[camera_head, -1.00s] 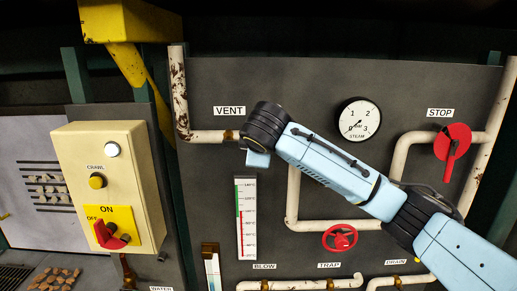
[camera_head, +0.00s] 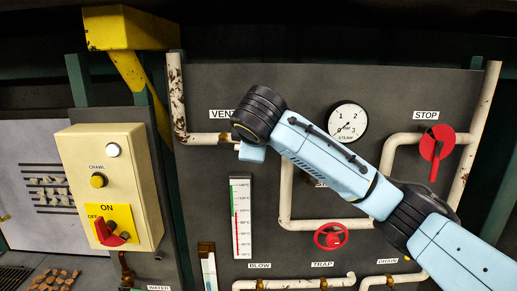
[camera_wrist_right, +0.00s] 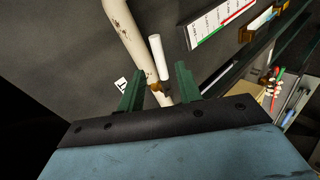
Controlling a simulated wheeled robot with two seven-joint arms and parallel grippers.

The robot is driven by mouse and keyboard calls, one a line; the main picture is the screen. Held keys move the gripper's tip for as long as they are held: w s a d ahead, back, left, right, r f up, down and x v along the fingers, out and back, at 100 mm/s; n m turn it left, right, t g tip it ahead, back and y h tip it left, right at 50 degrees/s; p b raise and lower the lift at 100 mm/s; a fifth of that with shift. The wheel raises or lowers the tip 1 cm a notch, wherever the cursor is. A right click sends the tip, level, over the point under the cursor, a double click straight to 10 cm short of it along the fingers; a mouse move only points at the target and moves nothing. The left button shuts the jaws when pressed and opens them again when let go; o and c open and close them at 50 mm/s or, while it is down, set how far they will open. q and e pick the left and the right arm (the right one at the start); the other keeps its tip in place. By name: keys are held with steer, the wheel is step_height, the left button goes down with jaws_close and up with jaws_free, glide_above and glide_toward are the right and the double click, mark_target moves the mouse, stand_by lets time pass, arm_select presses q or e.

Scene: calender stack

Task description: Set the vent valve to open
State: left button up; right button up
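The vent valve (camera_wrist_right: 157,88) is a brass fitting on a rusty off-white pipe with a plain white lever (camera_wrist_right: 159,56). In the right wrist view the lever lies roughly along the pipe. My right gripper (camera_wrist_right: 158,67) has its two green fingers apart, one on each side of the valve and lever as seen from the wrist; contact cannot be told. In the head view a bit of brass (camera_head: 225,138) shows below the VENT label (camera_head: 221,114), left of my right wrist, which hides the lever and fingers. My left gripper is out of view.
A steam gauge (camera_head: 347,121), a red trap wheel (camera_head: 331,236) and a red stop handle (camera_head: 437,143) sit on the dark panel. A thermometer (camera_head: 241,218) is below my wrist. A cream control box (camera_head: 111,188) stands at the left.

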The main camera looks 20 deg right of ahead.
steer(key=shift+s+a+r, duration=0.1)
steer(key=shift+s+r, duration=0.05)
steer(key=shift+s, duration=0.1)
steer(key=shift+c, duration=0.4)
